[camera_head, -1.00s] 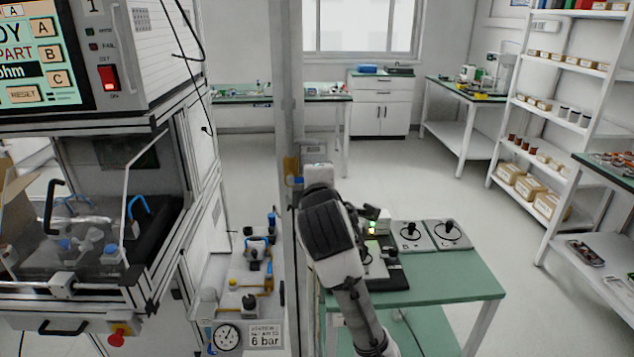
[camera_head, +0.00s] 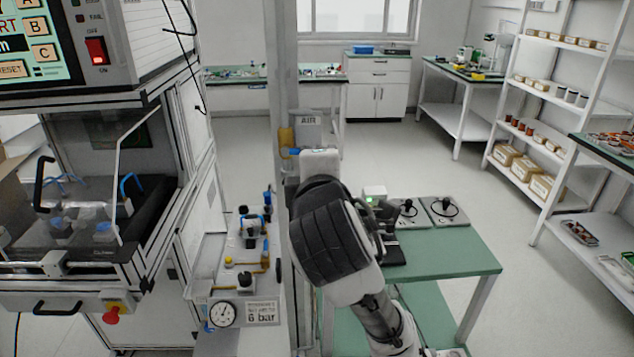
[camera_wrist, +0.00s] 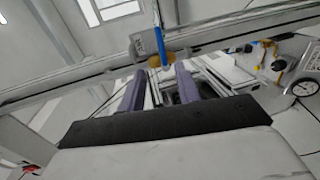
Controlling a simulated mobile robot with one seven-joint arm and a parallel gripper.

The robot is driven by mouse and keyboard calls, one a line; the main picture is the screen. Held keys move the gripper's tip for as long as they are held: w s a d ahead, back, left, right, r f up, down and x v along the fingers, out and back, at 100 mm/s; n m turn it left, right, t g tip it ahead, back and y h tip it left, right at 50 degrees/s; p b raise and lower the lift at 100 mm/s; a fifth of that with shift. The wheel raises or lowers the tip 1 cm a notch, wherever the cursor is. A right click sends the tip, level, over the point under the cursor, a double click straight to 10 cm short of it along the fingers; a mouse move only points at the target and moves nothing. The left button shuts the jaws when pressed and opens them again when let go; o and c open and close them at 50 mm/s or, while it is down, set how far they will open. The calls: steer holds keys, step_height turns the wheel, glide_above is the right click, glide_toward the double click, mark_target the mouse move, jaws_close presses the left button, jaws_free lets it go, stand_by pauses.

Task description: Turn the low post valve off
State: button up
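The post (camera_head: 285,70) stands upright left of my arm in the head view. A yellow fitting (camera_head: 286,137) and a small blue part (camera_head: 295,152) show on it beside an AIR sign (camera_head: 307,122). In the wrist view, a yellow valve body (camera_wrist: 155,62) with a long blue lever (camera_wrist: 157,22) shows just beyond my fingertips, near the sign (camera_wrist: 140,46). The lever points up in that picture, across the slanting post. My gripper (camera_wrist: 160,82) is open, its purple fingers apart with nothing held between them. In the head view my own arm hides the fingers.
An air panel with a gauge (camera_head: 222,314) and a 6 bar label (camera_head: 262,313) stands left of the post. A test machine (camera_head: 90,220) fills the left side. A green table (camera_head: 450,262) with grey units stands right of my arm. Open floor lies behind.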

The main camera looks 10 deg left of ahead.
steer(key=shift+b+v, duration=1.1)
steer(key=shift+b, duration=0.05)
steer(key=shift+a, duration=0.1)
